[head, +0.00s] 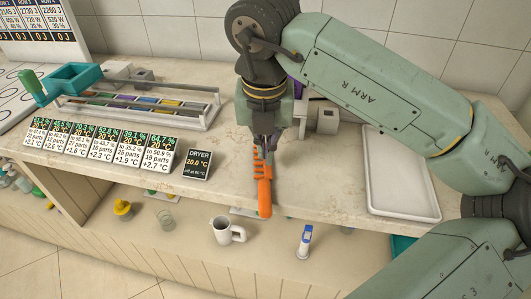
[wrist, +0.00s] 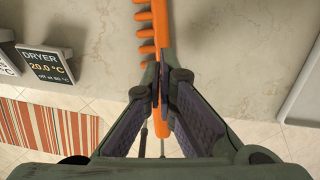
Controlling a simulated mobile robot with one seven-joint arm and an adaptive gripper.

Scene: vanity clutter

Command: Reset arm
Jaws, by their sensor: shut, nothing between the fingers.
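My gripper (head: 264,146) points down over the counter and is shut, with nothing between its fingers. In the wrist view its fingertips (wrist: 161,78) meet over an orange toothed comb (wrist: 160,20). In the head view the comb (head: 264,190) lies below and in front of the gripper, its handle reaching the counter's front edge. The fingers hide part of it, and I cannot tell whether they touch it. My green arm reaches in from the right.
A DRYER sign (head: 198,165) and several price-like cards stand left of the gripper on the counter (head: 330,195). A white tray (head: 400,205) lies to the right. A rack of coloured strips (head: 140,108) is at back left. A white mug (head: 222,230) stands on the shelf below.

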